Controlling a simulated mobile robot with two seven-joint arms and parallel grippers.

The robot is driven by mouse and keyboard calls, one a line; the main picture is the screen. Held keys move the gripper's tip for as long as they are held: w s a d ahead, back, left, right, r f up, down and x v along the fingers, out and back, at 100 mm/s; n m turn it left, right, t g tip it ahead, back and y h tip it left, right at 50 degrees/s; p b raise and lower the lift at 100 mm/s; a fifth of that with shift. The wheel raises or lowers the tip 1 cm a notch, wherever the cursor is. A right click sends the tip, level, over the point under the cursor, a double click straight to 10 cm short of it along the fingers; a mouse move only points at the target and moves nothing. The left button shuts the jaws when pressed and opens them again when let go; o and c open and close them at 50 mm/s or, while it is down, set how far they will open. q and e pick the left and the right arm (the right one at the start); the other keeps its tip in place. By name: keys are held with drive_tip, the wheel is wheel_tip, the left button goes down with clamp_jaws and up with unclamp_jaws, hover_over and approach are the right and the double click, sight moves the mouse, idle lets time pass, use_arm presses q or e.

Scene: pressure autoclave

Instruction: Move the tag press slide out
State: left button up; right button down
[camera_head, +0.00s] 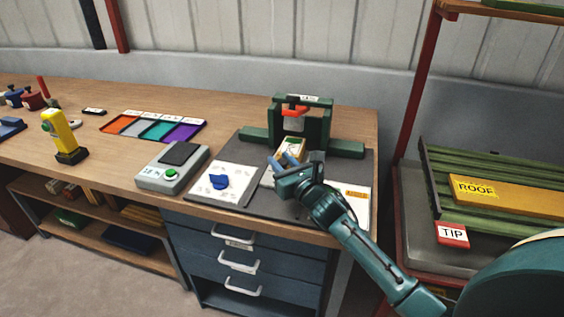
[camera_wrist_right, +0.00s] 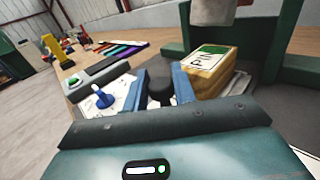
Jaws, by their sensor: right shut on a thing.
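The tag press (camera_head: 318,130) is a dark green frame at the back right of the bench, with an orange and grey part hanging in its middle. A yellow block with a green and white label (camera_head: 291,148) sits low in front of the frame; it shows large in the right wrist view (camera_wrist_right: 212,70). My right gripper (camera_head: 287,161) is in front of the block, its blue fingers shut on a black knob (camera_wrist_right: 160,86). The slide under the block is mostly hidden by the block and gripper. My left gripper is not in view.
Left of the press are a white card with a blue piece (camera_head: 236,186), a grey device with a green button (camera_head: 160,178) and a tray of coloured compartments (camera_head: 150,131). A yellow tool (camera_head: 62,135) stands farther left. A red-posted rack (camera_head: 412,110) stands at right.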

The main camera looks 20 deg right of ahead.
drive_tip(key=s+a, duration=0.2)
drive_tip(key=s, duration=0.1)
drive_tip(key=s+a+p, duration=0.1)
drive_tip(key=s+a, duration=0.2)
drive_tip(key=s+a+p, duration=0.1)
drive_tip(key=s+a, duration=0.1)
drive_tip(key=s, duration=0.1)
drive_tip(key=shift+s+a+f, duration=0.1)
drive_tip(key=shift+s+a, duration=0.05)
drive_tip(key=shift+a, duration=0.2)
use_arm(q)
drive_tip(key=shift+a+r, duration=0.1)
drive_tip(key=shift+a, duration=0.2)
use_arm(e)
drive_tip(key=shift+s+a, duration=0.1)
drive_tip(key=shift+a, duration=0.1)
drive_tip(key=shift+f, duration=0.1)
drive_tip(key=c, duration=1.5)
unclamp_jaws()
drive_tip(key=shift+o, duration=1.3)
drive_tip(key=shift+s, duration=0.1)
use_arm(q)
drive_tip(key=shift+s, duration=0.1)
use_arm(e)
drive_tip(key=shift+o, duration=0.3)
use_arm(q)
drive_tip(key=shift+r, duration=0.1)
